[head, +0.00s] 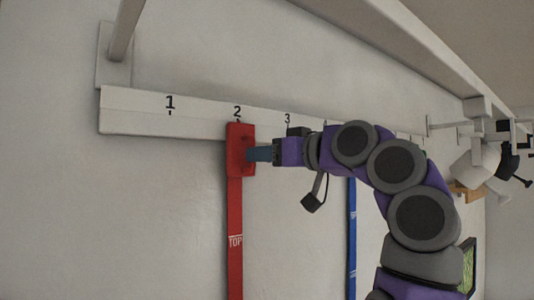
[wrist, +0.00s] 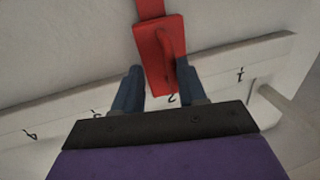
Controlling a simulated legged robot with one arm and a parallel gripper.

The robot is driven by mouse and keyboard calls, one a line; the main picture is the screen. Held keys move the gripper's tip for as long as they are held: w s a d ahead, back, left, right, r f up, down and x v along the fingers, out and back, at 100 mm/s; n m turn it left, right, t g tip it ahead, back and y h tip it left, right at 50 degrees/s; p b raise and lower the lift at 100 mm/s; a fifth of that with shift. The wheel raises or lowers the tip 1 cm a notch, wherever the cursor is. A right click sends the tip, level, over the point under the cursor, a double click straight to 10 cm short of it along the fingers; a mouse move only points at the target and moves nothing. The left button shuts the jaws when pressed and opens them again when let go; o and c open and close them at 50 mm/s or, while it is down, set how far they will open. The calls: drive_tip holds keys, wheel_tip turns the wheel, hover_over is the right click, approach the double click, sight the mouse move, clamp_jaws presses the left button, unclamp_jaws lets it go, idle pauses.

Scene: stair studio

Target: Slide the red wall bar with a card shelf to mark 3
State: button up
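The red wall bar has a red block (head: 240,140) on the white rail (head: 150,123), just under the printed 2. A long red strap marked "TOP" (head: 235,240) runs down from it. Mark 3 (head: 288,118) is printed on the rail to its right. In the wrist view the red block (wrist: 158,65) has a raised handle (wrist: 166,45). My gripper (head: 250,153) is at the block's right side in the head view. In the wrist view its blue fingers (wrist: 160,74) are apart, with the block and handle showing between their tips. Contact cannot be told.
A blue strap (head: 352,230) hangs further right, partly behind my arm. Mark 1 (head: 170,104) is left of the block. A pale beam (head: 430,55) runs across the upper right, and a post (head: 125,30) stands upper left. The rail between marks 2 and 3 looks clear.

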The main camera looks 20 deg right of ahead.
drive_tip(key=shift+s+a+r, duration=0.1)
drive_tip(key=shift+s+a, duration=0.1)
drive_tip(key=shift+a, duration=0.1)
drive_tip(key=shift+c, duration=0.2)
drive_tip(key=shift+a, duration=0.65)
drive_tip(key=c, duration=0.6)
drive_tip(key=shift+w+d, duration=0.1)
drive_tip(key=shift+d, duration=0.15)
clamp_jaws()
